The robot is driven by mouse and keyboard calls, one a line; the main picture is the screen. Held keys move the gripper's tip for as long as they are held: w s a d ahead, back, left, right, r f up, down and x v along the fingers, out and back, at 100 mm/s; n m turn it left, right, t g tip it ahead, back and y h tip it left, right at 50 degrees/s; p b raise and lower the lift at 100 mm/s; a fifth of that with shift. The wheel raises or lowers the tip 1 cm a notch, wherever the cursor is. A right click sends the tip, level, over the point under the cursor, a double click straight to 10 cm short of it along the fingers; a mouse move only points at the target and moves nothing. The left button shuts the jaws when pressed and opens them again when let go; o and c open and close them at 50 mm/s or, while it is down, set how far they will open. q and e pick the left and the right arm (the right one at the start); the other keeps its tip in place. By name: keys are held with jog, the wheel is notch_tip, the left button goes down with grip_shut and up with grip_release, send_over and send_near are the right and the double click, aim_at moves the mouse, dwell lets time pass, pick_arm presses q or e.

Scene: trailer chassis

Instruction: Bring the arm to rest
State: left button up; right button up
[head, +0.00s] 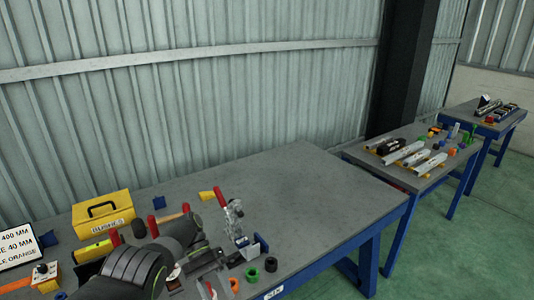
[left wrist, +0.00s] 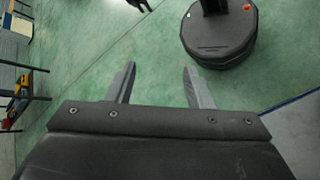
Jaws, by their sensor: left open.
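My left gripper (left wrist: 159,70) shows in the left wrist view with its two grey fingers apart and nothing between them. Green floor lies behind the fingers. In the head view a dark grey arm of mine (head: 135,270) comes in at the lower left, over the front left part of the near table (head: 300,200). No gripper fingers can be made out in the head view. My right gripper is not in view.
Near the arm are a yellow box (head: 102,214), a toggle clamp with a red handle (head: 231,213), a green ring (head: 252,274) and a sign (head: 18,246). The near table's right half is clear. A second table (head: 425,180) holds several parts.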

pick_arm(q)
jog(key=s+a+f+n+t+y+b, duration=0.1)
jog(key=s+a+f+b, duration=0.3)
jog(key=f, duration=0.8)
jog(key=s+a+f+n+t+y, duration=0.15)
jog(key=s+f, duration=0.45)
jog(key=f, duration=0.7)
jog(key=s+a+f+n+t+y+b, duration=0.15)
jog(key=s+a+f, duration=0.3)
jog(key=f, duration=0.75)
jog(key=s+a+f+t+y+b, duration=0.1)
jog(key=s+a+f+t+b, duration=0.15)
jog(key=s+f, duration=0.5)
jog(key=s+a+f+t+y+b, duration=0.1)
jog(key=s+a+f, duration=0.2)
jog(key=s+f, duration=0.45)
jog(key=s+a+f+m+t+y+b, duration=0.1)
jog(key=s+a+f+t+b, duration=0.1)
jog(key=s, duration=1.4)
jog(key=shift+s+a+f+m, duration=0.15)
jog(key=shift+a+m, duration=0.05)
jog(key=shift+m, duration=0.2)
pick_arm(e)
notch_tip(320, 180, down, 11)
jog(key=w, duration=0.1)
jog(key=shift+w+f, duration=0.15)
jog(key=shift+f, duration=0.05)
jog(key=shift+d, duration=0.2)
